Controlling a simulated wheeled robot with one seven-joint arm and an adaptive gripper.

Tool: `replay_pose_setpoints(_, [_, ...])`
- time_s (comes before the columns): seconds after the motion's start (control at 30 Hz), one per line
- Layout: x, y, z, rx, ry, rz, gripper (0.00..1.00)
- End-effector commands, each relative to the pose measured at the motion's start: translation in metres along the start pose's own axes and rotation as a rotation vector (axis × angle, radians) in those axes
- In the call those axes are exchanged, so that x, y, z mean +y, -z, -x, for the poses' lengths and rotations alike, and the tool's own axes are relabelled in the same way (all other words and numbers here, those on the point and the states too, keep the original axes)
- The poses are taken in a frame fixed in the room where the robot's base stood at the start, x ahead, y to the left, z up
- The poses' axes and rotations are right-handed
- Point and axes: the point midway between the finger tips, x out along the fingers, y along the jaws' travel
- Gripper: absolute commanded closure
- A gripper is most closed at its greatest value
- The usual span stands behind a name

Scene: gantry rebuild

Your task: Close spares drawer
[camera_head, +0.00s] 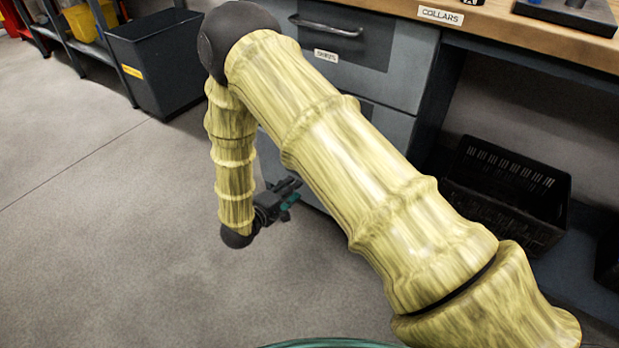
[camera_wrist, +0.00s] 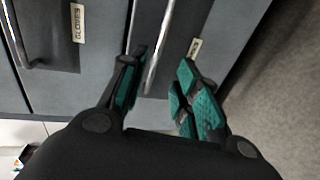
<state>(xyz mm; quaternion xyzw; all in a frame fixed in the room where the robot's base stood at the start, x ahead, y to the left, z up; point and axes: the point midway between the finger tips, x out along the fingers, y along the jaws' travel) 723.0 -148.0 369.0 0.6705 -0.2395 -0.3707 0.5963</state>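A grey drawer unit (camera_head: 395,80) stands behind my arm. A neighbouring drawer front in the wrist view has a metal bar handle (camera_wrist: 157,45) and a small label (camera_wrist: 195,47) too small to read. My arm hides most of this lower front in the head view, and I cannot tell how far it is out. My gripper (camera_head: 287,193) is low in front of the unit. In the wrist view its green-padded fingers (camera_wrist: 160,85) are apart, with the handle showing between them; contact is unclear.
A wooden worktop (camera_head: 540,35) with a COLLARS label lies above the unit. A black crate (camera_head: 510,180) sits under the bench on the right. A dark bin (camera_head: 160,60) and a yellow bin (camera_head: 85,20) stand at the back left. The floor at left is clear.

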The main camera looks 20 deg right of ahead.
Motion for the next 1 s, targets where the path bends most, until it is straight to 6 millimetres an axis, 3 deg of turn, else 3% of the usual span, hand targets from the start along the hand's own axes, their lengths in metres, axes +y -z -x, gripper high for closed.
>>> replay_pose_setpoints(0.23, [0.001,0.002,-0.014,-0.015,-0.012,0.013,0.68])
replay_pose_setpoints(0.7, [0.001,0.001,-0.087,-0.013,-0.011,0.012,0.68])
replay_pose_setpoints(1.0, [0.003,0.001,-0.106,-0.012,-0.01,0.013,0.68])
